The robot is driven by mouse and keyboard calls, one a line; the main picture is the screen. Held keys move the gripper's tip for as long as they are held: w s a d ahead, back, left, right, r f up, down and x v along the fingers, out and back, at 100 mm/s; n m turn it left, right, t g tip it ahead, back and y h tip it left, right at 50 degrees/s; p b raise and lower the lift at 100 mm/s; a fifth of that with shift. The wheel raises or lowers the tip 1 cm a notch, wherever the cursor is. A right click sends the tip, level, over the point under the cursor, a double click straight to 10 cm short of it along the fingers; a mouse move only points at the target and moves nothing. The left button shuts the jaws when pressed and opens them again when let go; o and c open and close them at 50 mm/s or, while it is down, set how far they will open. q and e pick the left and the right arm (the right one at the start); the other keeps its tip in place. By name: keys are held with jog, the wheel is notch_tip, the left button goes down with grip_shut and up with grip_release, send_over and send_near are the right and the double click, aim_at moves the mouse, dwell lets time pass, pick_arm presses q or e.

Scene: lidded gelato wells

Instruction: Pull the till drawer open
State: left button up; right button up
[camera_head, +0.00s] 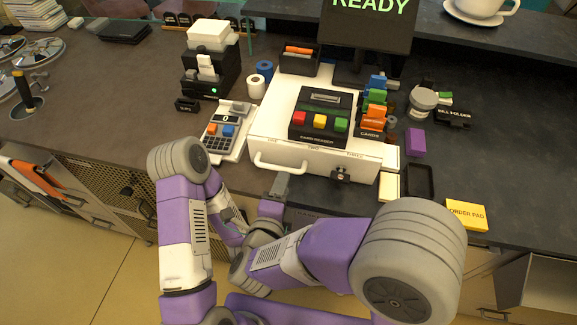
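The white till (272,126) stands on the dark counter. Its drawer front, with a white bar handle (280,167) at the left and a dark lock (341,174) at the right, faces me. I see no open gap at the drawer. My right gripper (281,184) is just below the handle, its grey tip close to the bar. I cannot tell whether it touches the handle or whether its fingers are open or shut. My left arm comes in at the left and bends down behind my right wrist; its gripper cannot be made out.
A calculator (225,130) and a black printer (209,78) stand left of the till. A card rack (373,112), a black tray (420,181) and a yellow order pad (466,214) are at the right. The counter's front edge runs below the drawer.

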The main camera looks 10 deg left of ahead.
jog(key=shift+x, duration=2.55)
grip_shut()
